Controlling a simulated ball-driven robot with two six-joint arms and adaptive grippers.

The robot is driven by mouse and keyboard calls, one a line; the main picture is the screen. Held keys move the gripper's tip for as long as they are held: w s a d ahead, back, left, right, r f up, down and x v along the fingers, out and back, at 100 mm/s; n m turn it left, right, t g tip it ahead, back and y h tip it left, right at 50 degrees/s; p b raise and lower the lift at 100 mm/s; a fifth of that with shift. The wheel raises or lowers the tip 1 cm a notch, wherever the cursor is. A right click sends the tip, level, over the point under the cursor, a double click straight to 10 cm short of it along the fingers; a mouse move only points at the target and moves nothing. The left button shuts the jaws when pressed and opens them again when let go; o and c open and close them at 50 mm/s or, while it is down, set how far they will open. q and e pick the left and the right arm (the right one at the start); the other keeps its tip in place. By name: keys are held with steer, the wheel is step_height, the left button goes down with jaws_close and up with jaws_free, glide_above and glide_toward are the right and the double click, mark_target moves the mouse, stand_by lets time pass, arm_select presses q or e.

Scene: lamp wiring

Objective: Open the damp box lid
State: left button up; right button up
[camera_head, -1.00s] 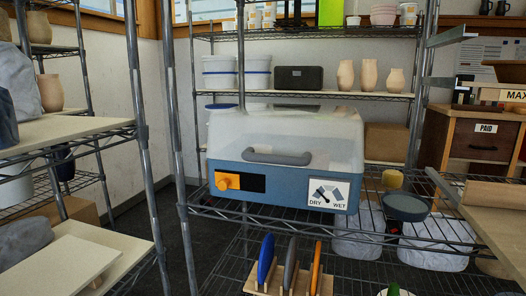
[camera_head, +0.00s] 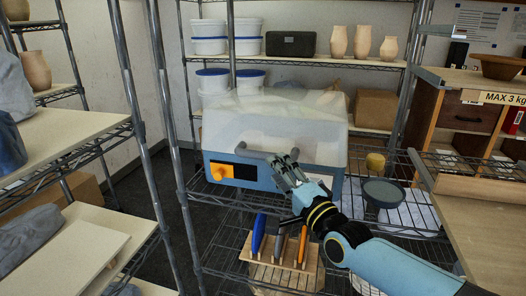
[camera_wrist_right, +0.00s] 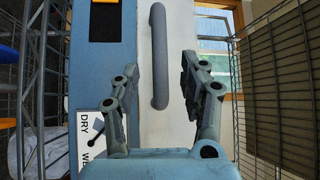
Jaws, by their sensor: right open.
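The damp box (camera_head: 228,158) sits on a wire shelf, with a blue base, an orange knob and a cloudy white lid (camera_head: 270,115). The lid looks closed. Its grey bar handle (camera_wrist_right: 158,55) shows in the right wrist view, running lengthwise ahead of the fingers and between their lines. My right gripper (camera_head: 284,166) is open and empty at the box's front, with its fingers (camera_wrist_right: 158,85) either side of the handle's near end. In the head view the gripper hides much of the handle and the dry/wet dial (camera_wrist_right: 95,130). My left gripper is out of view.
Below the box stands a wooden rack (camera_head: 290,275) with several coloured tools. A dark round pan (camera_head: 384,192) and a yellow sponge-like piece (camera_head: 375,162) lie to the right. A wire-rack post (camera_head: 172,110) rises at the left. White tubs (camera_head: 210,37) stand behind.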

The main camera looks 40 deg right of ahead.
mark_target(263, 156)
steer(key=w, duration=0.5)
steer(key=w+r, duration=0.1)
steer(key=w, duration=0.1)
steer(key=shift+w+d, duration=0.25)
steer(key=shift+f, duration=0.1)
jaws_close()
